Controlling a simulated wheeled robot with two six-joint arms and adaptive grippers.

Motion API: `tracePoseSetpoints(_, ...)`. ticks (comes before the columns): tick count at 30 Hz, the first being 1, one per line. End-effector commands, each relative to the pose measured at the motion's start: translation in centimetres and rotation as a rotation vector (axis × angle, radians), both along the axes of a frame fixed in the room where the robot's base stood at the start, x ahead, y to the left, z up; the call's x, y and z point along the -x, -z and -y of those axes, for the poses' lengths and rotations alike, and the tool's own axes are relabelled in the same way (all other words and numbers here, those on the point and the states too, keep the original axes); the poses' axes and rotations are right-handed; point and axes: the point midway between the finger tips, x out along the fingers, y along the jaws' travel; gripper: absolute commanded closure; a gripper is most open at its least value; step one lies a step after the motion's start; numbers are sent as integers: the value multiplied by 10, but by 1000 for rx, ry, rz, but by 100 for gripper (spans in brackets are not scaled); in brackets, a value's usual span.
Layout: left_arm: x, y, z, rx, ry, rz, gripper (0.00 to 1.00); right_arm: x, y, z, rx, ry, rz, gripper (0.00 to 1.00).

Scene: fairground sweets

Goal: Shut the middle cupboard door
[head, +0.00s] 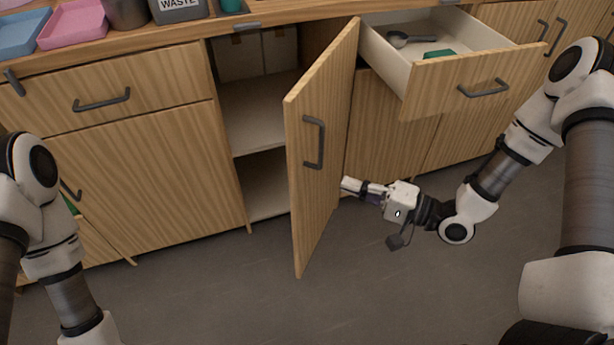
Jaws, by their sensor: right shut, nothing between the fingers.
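The middle cupboard door (322,150) is of light wood with a dark bar handle (314,142). It stands wide open, swung out towards me and hinged on its right side. Behind it the cupboard's shelf (262,115) and pale boxes (238,58) show. My right gripper (345,184) is shut and empty, its fingertips pointing left close to the right-hand face of the door, low down. I cannot tell whether they touch it. My left arm comes in at the left edge, but its gripper is out of view.
An open drawer (420,75) with a scoop (408,39) and a green item (438,53) juts out right of the door, above my right gripper. The worktop (150,40) holds trays and a waste bin (179,8). Grey floor in front is clear.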

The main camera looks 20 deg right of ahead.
Motion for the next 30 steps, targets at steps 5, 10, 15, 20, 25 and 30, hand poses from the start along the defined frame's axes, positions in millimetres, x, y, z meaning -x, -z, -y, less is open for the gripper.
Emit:
tracePoseSetpoints(5,0,15,0,0,0,0,8,-23,4,-30,6,-7,1,100)
tracePoseSetpoints(10,0,22,0,0,0,0,8,-47,3,-56,6,-6,2,100)
tracePoseSetpoints(15,0,26,0,0,0,0,8,-62,2,-72,3,-3,1,100)
tracePoseSetpoints(20,0,26,0,0,0,0,8,-66,0,-75,1,0,0,100)
tracePoseSetpoints(25,0,26,0,0,0,0,8,-66,0,-75,1,0,0,100)
tracePoseSetpoints(30,0,26,0,0,0,0,8,-67,0,-76,1,2,0,100)
